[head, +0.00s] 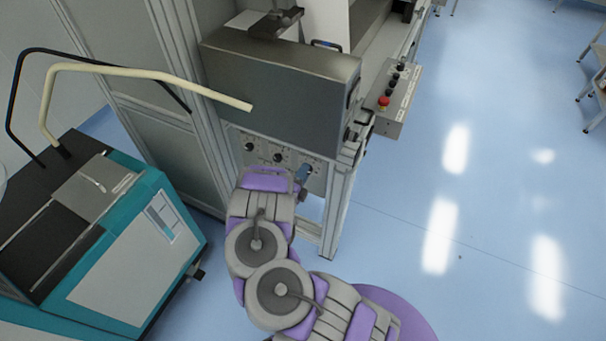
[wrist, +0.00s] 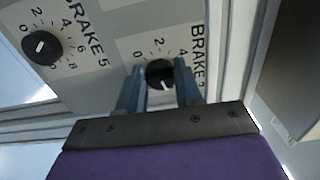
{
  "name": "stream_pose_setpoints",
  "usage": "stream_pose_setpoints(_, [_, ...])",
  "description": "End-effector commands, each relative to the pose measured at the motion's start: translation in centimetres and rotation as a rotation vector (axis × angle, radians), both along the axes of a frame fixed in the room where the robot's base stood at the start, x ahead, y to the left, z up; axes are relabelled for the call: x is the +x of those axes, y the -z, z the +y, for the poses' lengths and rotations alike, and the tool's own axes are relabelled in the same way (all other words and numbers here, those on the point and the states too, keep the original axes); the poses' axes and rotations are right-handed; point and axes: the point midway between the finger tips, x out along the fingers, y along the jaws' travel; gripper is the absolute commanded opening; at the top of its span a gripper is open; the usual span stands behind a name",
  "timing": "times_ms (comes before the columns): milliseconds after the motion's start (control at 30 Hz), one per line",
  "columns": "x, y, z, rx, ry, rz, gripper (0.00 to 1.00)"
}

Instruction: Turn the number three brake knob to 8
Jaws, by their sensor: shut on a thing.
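The brake 3 knob (wrist: 159,74) is a round black knob on a pale panel in the wrist view. Its white mark points downward and slightly right in the picture. The 0, 2 and 4 of its scale show; the higher numbers are hidden behind my gripper. The label "BRAKE" (wrist: 197,50) stands at its right, its number partly covered. My gripper (wrist: 158,84) has one blue-grey finger on each side of the knob and is shut on it. In the head view, my gripper (head: 304,172) is at the right end of the knob row.
The brake 5 knob (wrist: 42,47) is on the same panel to the left. A grey box (head: 285,85) overhangs the knob row. A metal frame post (head: 337,205) stands close at the right.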

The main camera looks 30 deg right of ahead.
Motion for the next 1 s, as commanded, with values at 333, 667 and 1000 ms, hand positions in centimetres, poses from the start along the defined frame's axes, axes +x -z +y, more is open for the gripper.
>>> stream_pose_setpoints(333, [-0.13,0.26,-0.08,0.053,0.002,-0.056,0.04])
stream_pose_setpoints(667, [-0.17,0.33,-0.12,0.056,0.003,-0.057,0.04])
stream_pose_setpoints(1000, [-0.20,0.11,-0.05,0.053,0.002,-0.061,0.60])
